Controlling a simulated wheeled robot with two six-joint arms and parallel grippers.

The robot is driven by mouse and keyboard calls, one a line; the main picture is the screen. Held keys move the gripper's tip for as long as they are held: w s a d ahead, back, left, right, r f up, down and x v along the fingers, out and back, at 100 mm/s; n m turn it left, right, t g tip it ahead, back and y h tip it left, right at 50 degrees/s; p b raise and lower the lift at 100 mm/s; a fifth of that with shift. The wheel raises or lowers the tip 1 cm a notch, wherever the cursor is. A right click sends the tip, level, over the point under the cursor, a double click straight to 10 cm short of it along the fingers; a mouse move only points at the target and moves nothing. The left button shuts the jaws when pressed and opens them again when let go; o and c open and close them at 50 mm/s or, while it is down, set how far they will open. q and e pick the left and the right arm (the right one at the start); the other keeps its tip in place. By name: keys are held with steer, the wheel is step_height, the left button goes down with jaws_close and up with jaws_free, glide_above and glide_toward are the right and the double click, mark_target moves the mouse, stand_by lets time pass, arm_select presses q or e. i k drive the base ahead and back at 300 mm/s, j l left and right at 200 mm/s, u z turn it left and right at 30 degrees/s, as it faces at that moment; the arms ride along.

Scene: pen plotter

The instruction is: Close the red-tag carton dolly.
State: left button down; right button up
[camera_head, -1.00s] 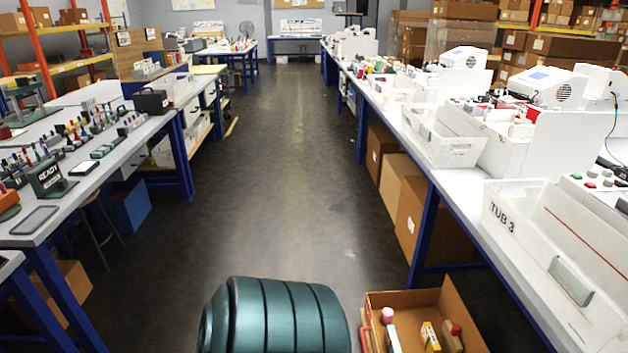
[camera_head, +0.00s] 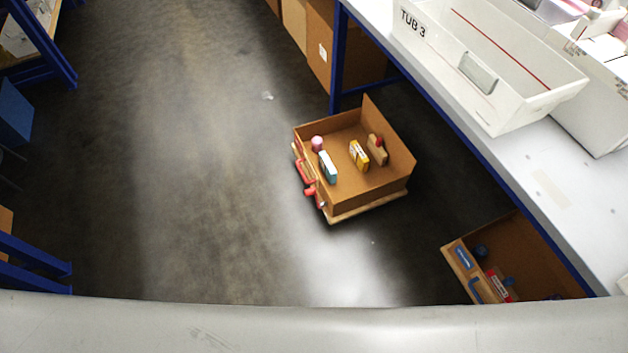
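An open-topped brown carton dolly (camera_head: 372,190) stands on the floor near the middle of the head view, with red parts on its left side that include a red handle (camera_head: 306,172). A wooden board shows under its lower edge. Inside stand a pink-capped item (camera_head: 317,144), a white and teal box (camera_head: 328,167), a yellow box (camera_head: 358,155) and a tan item with a red top (camera_head: 377,149). One back flap or wall rises higher than the rest. Neither of my grippers is in view.
A second open carton (camera_head: 458,269) with blue parts sits at the lower right, partly under the white bench (camera_head: 545,185). TUB 3 (camera_head: 475,85) rests on that bench. A blue bench leg (camera_head: 338,60) stands behind the dolly. The floor to the left is clear.

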mark_target(355, 194)
steer(key=i+j+z, duration=0.1)
steer(key=z, duration=0.35)
steer(key=i+j+z, duration=0.1)
steer(key=z, duration=0.35)
steer(key=i+j+z, duration=0.1)
steer(key=z, duration=0.35)
steer(key=j+z, duration=0.25)
steer(key=z, duration=0.2)
